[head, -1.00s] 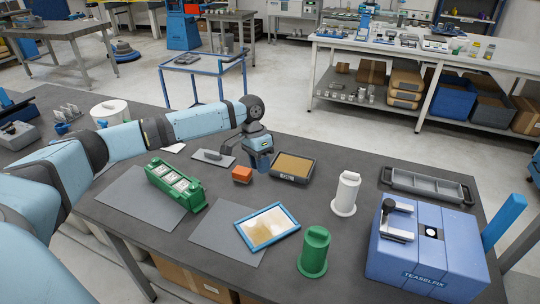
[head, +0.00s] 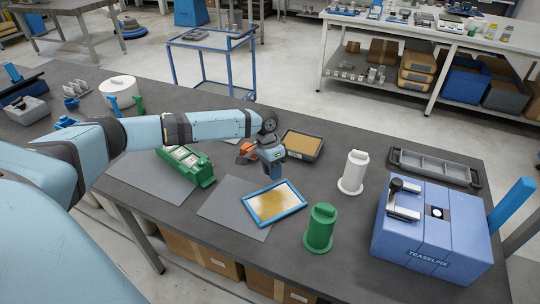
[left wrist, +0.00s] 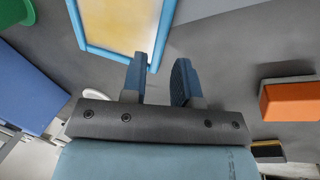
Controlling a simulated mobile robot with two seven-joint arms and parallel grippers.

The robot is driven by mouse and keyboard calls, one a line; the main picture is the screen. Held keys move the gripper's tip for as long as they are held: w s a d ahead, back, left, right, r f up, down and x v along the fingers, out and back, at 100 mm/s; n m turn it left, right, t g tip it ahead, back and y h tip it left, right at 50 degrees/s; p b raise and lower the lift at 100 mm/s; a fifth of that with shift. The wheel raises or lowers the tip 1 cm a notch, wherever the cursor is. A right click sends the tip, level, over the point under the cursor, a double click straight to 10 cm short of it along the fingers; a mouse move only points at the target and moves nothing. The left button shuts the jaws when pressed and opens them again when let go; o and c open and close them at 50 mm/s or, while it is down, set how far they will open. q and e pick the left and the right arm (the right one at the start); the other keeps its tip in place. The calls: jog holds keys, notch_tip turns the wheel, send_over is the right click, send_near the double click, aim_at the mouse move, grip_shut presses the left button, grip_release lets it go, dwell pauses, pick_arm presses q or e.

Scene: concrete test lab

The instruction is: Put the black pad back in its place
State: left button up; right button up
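My left gripper (head: 272,174) is open and empty above the far edge of a blue-framed panel (head: 274,208) with a cream-yellow face. In the left wrist view the fingers (left wrist: 160,75) stand apart with bare grey table between them, beside the blue frame (left wrist: 153,55). No plain black pad stands out. A black-rimmed box with a tan top (head: 316,150) lies just behind the gripper, and its corner shows in the left wrist view (left wrist: 268,151). An orange block with a dark part (head: 247,149) sits left of it, partly hidden by my arm. My right gripper is out of view.
A green stamp-like piece (head: 320,229), a white one (head: 354,172), a blue machine (head: 432,228) and a grey tray (head: 433,166) stand to the right. A green rack (head: 188,165) and grey mats (head: 228,216) lie left. Bare table lies around the white piece.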

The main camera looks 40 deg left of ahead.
aim_at(274, 184)
pick_arm(q)
jog(key=shift+x, duration=1.8)
jog(key=shift+c, duration=0.4)
grip_shut()
